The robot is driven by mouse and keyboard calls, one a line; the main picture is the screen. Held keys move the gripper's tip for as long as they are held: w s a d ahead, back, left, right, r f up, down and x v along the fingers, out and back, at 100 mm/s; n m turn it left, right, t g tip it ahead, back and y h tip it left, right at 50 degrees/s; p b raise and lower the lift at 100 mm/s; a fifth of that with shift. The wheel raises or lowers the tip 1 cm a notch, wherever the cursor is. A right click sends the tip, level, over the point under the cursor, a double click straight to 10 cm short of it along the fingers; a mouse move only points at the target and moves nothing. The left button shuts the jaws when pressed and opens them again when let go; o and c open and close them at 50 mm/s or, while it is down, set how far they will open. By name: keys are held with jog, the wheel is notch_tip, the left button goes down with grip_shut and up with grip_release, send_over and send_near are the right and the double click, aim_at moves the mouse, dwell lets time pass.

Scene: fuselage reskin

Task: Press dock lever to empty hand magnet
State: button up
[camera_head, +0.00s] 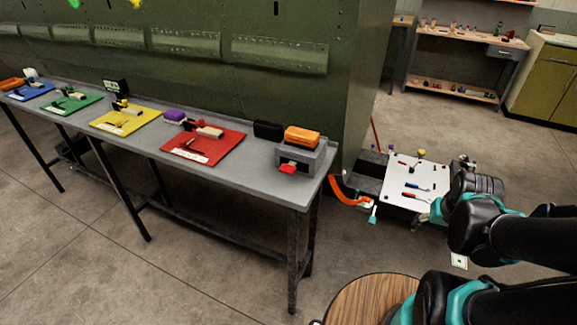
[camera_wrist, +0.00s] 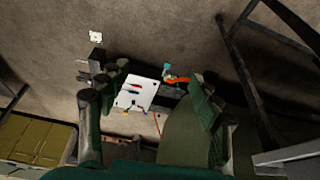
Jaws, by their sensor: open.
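The grey dock (camera_head: 317,158) stands on the right end of the long grey bench. Its red lever (camera_head: 287,169) sticks out low at its front. An orange block (camera_head: 301,137) lies on top of the dock; I cannot tell for sure whether it is the hand magnet. In the wrist view my gripper (camera_wrist: 150,100) has its two dark fingers wide apart with nothing between them. It is off to the right of the bench, well away from the dock. The dock and lever cannot be made out in the wrist view.
The bench (camera_head: 255,180) holds red (camera_head: 215,152), yellow (camera_head: 103,124), green and blue mats with parts, and a black block (camera_head: 268,129). A green fuselage panel (camera_head: 200,60) rises behind it. A white board (camera_head: 412,172) with tools lies low at right. A round wooden top (camera_head: 365,298) is in front.

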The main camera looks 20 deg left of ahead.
grip_shut()
dwell(1.4)
